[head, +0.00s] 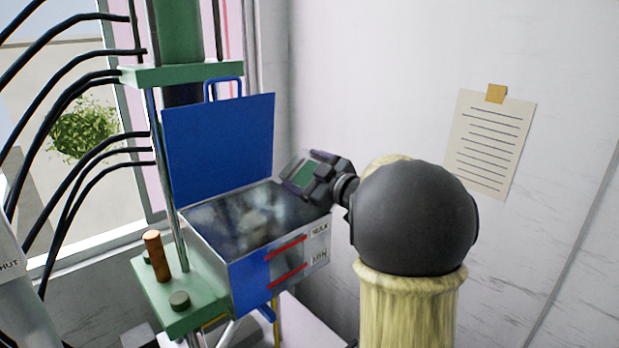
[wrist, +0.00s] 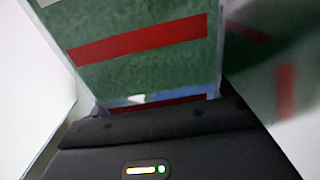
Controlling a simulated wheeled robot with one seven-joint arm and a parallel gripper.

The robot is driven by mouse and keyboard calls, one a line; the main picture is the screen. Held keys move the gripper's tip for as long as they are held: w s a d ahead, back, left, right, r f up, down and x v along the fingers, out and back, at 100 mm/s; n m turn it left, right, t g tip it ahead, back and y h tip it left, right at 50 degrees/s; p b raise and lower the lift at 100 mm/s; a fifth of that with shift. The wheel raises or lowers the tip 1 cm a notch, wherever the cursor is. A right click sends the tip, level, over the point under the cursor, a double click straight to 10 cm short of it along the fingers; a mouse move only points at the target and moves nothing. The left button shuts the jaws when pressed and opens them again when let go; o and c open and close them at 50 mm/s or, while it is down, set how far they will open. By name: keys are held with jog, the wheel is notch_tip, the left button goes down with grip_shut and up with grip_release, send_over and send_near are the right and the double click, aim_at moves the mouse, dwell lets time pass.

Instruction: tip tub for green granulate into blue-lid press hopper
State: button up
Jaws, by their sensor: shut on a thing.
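The press hopper (head: 247,287) is a box with a blue and grey front and red level marks. Its blue lid (head: 220,148) stands open at the back. Its inside looks dark grey with pale blurred patches. My gripper (head: 308,172) is shut on the tub for green granulate (head: 302,175), just above and beside the hopper's right rim. In the wrist view the tub (wrist: 140,75) is clear-walled, green inside, with a red band. I cannot tell if granulate is falling.
The green press frame (head: 180,295) with a steel column and a brown knob (head: 156,255) stands left of the hopper. Black hoses (head: 75,85) run in from the left, before a window. A paper sheet (head: 489,140) hangs on the white wall at right.

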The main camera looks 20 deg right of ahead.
aim_at(291, 183)
jog(key=shift+s+a+n+b, duration=0.15)
jog(key=shift+a+n+b, duration=0.05)
jog(key=shift+n+b, duration=0.45)
jog(key=shift+s+a+r+n+b, duration=0.1)
jog(key=shift+a+r+n+b, duration=0.1)
jog(key=shift+a+n+b, duration=0.3)
jog(key=shift+s+a+r+n+b, duration=0.15)
jog(key=shift+n+b, duration=0.1)
jog(key=shift+n, duration=0.4)
jog(key=shift+s+a+r+n+b, duration=0.1)
jog(key=shift+a+r+n+b, duration=0.15)
jog(key=shift+a+n+b, duration=0.35)
jog(key=shift+s+a+r+n+b, duration=0.25)
jog(key=shift+s+a+n+b, duration=0.2)
jog(key=shift+a+n, duration=0.25)
jog(key=shift+s+a+r+n+b, duration=0.25)
jog(key=shift+a+n+b, duration=0.7)
jog(key=shift+n+b, duration=0.35)
jog(key=shift+s+a+r+n+b, duration=0.2)
jog(key=shift+s+a+n+b, duration=0.1)
jog(key=shift+a+n+b, duration=0.8)
jog(key=shift+s+a+r+n+b, duration=0.25)
jog(key=shift+a+n+b, duration=0.5)
jog(key=shift+n+b, duration=0.75)
